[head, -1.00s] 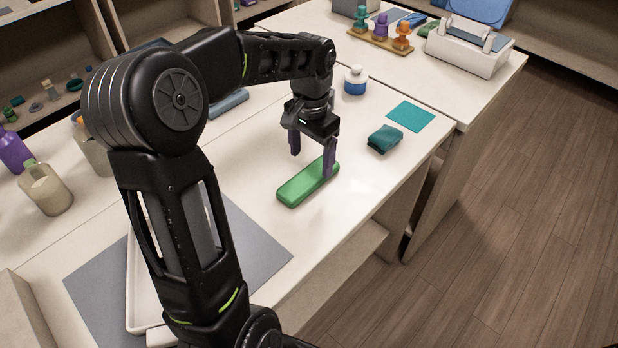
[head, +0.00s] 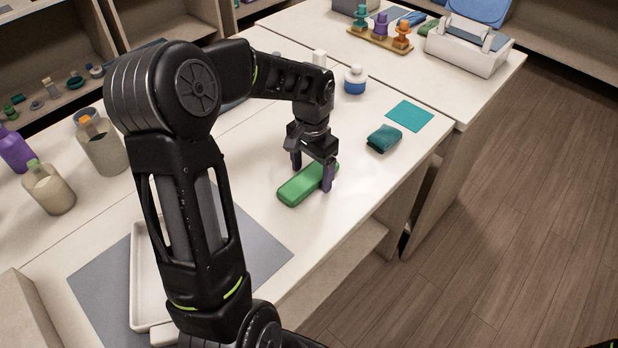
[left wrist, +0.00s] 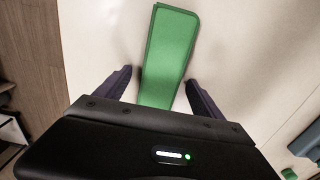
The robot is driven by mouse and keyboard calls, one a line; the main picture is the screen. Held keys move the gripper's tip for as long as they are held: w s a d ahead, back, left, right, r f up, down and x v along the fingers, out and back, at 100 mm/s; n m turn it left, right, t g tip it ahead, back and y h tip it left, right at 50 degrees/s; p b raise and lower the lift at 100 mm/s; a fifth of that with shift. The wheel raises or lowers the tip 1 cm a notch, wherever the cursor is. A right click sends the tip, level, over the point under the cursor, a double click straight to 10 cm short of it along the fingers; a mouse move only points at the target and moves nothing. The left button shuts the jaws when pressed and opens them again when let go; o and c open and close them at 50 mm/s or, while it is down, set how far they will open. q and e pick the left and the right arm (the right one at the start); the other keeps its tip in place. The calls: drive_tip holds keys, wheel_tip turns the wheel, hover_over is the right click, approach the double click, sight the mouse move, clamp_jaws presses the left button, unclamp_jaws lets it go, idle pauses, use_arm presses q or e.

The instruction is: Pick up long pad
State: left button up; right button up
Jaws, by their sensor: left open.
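The long pad (head: 299,188) is green, with rounded edges, and lies flat on the white table. My left gripper (head: 312,174) is open over the pad's far right end, with one finger on each side of it. In the left wrist view, the pad (left wrist: 171,55) runs between the two spread fingers (left wrist: 158,95), with a small gap on each side. Its near end is hidden behind my gripper body. I cannot tell whether the fingertips touch the table. My right gripper is not in view.
A folded teal cloth (head: 384,138) and a flat teal square (head: 411,116) lie right of the pad. A blue and white bottle (head: 355,80) stands behind. A white tray (head: 142,298) on a grey mat (head: 92,290) is at the front left. The table's front edge is close.

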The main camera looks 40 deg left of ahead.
sight(312, 174)
use_arm(q)
drive_tip(key=shift+c, duration=0.6)
drive_tip(key=c, duration=1.4)
drive_tip(key=shift+r, duration=0.1)
drive_tip(key=shift+c, duration=0.2)
wheel_tip(312, 174, up, 10)
drive_tip(key=b, duration=0.1)
